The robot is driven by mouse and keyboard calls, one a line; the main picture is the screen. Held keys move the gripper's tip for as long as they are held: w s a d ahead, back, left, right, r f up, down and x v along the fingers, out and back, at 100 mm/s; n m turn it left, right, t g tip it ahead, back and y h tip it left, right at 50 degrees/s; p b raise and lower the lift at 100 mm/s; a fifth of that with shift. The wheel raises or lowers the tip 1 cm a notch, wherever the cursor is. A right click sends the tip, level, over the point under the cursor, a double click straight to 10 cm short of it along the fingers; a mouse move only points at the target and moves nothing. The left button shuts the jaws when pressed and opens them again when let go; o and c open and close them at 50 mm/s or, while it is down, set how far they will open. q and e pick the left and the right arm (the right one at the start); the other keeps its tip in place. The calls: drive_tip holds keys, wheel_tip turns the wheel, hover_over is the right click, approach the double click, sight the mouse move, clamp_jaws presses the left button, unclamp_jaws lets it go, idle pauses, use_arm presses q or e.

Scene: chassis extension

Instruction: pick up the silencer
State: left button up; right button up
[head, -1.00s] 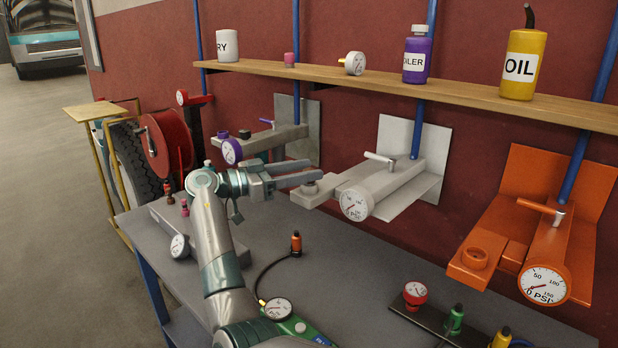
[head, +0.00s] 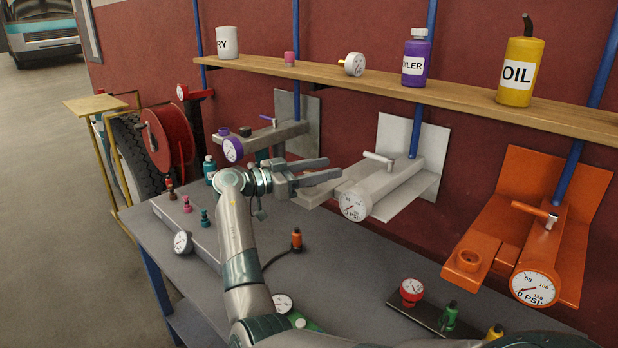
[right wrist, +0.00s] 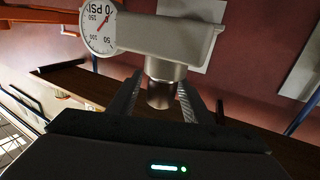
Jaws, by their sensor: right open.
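A short grey metal cylinder (right wrist: 162,90), which I take for the silencer, shows in the right wrist view. It sits at the end of the pale grey fixture (head: 390,185) on the wall, which carries a pressure gauge (head: 355,200). My right gripper (head: 334,168) is open at that end of the fixture. In the right wrist view its two fingers stand on either side of the cylinder, with the cylinder between them. Whether either finger touches it I cannot tell. In the head view the gripper hides the cylinder. My left gripper is not in view.
An orange fixture (head: 540,240) is on the right and another grey fixture (head: 275,135) on the left. A wooden shelf (head: 450,92) with bottles runs above. The grey workbench (head: 345,270) below carries small bottles, gauges and a dark plate (head: 430,315).

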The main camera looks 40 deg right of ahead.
drive_tip(key=shift+c, duration=0.7)
clamp_jaws()
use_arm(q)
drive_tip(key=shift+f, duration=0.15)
use_arm(e)
drive_tip(key=shift+r, duration=0.15)
drive_tip(key=shift+r+b, duration=0.2)
drive_tip(key=shift+b, duration=0.1)
wheel_tip(320, 180, up, 3)
drive_tip(key=shift+b, duration=1.1)
use_arm(q)
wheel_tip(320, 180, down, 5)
drive_tip(key=b, duration=0.2)
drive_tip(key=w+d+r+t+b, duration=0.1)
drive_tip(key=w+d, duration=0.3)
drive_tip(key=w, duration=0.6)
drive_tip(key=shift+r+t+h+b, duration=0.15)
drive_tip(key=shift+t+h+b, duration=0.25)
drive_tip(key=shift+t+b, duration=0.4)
use_arm(e)
drive_tip(key=s+a+r, duration=0.1)
drive_tip(key=s+r, duration=0.6)
drive_tip(key=s, duration=0.4)
drive_tip(key=shift+s+r, duration=0.2)
drive_tip(key=shift+s, duration=0.15)
